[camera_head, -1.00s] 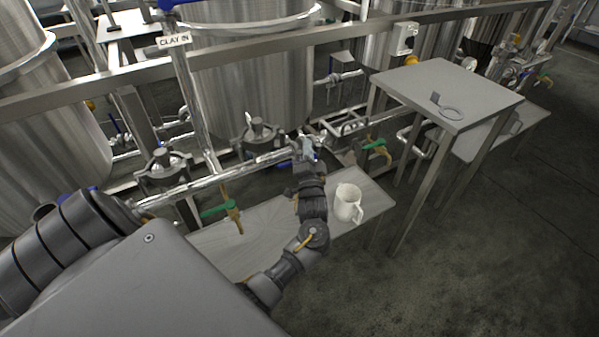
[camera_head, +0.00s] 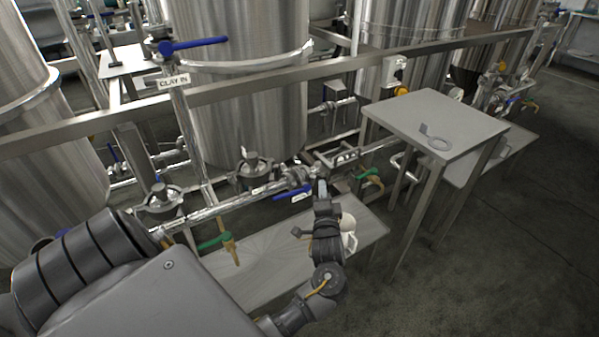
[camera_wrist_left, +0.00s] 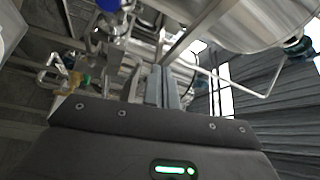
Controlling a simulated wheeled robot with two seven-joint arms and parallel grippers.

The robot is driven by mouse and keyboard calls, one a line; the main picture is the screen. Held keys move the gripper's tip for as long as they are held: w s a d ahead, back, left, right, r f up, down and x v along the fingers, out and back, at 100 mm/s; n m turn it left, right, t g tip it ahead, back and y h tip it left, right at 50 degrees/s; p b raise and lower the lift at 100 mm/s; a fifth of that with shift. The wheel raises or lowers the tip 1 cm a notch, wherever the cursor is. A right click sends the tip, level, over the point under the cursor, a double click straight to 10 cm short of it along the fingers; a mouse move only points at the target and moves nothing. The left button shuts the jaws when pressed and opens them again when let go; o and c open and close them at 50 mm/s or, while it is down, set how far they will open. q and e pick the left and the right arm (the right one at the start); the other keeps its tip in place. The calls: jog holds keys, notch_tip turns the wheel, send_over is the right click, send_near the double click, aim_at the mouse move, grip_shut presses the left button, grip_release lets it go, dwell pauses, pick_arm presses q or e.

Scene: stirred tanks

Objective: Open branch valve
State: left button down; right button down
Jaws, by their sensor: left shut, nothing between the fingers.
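A valve with a blue lever (camera_head: 291,192) sits on the horizontal steel pipe (camera_head: 235,203) in the middle of the head view. Its lever looks roughly in line with the pipe. I cannot tell which valve is the branch valve. Another blue lever (camera_head: 193,45) is on the upright pipe marked CLAY IN. My left gripper (camera_head: 321,188) is just right of the middle blue lever, apparently apart from it. Its fingers also show in the left wrist view (camera_wrist_left: 162,88), shut and empty. A blue part (camera_wrist_left: 108,5) is cut off at that view's top edge. My right gripper is out of view.
A low bench (camera_head: 255,275) lies under the pipe, with a white jug (camera_head: 349,236) partly hidden behind my left wrist. Green-handled taps (camera_head: 213,241) hang from the pipe. A taller grey table (camera_head: 415,118) stands at right. Open floor lies to the front right.

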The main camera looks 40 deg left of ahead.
pick_arm(q)
jog(key=s+d+f+m+h+p, duration=0.1)
jog(key=s+d+f+h+p, duration=0.1)
jog(key=d+f+h+p, duration=0.45)
jog(key=s+d+f+m+h+p, duration=0.1)
jog(key=s+f+p, duration=0.15)
jog(key=f, duration=0.65)
jog(key=s+d+f+n+g+h+p, duration=0.2)
jog(key=s+f+g+h+p, duration=0.2)
jog(key=s+f, duration=0.8)
jog(key=s+g+p, duration=0.2)
jog(key=s+p, duration=0.1)
jog(key=s, duration=0.1)
jog(key=shift+s+d+f, duration=0.25)
jog(key=shift+d+f, duration=0.05)
jog(key=shift+f, duration=0.05)
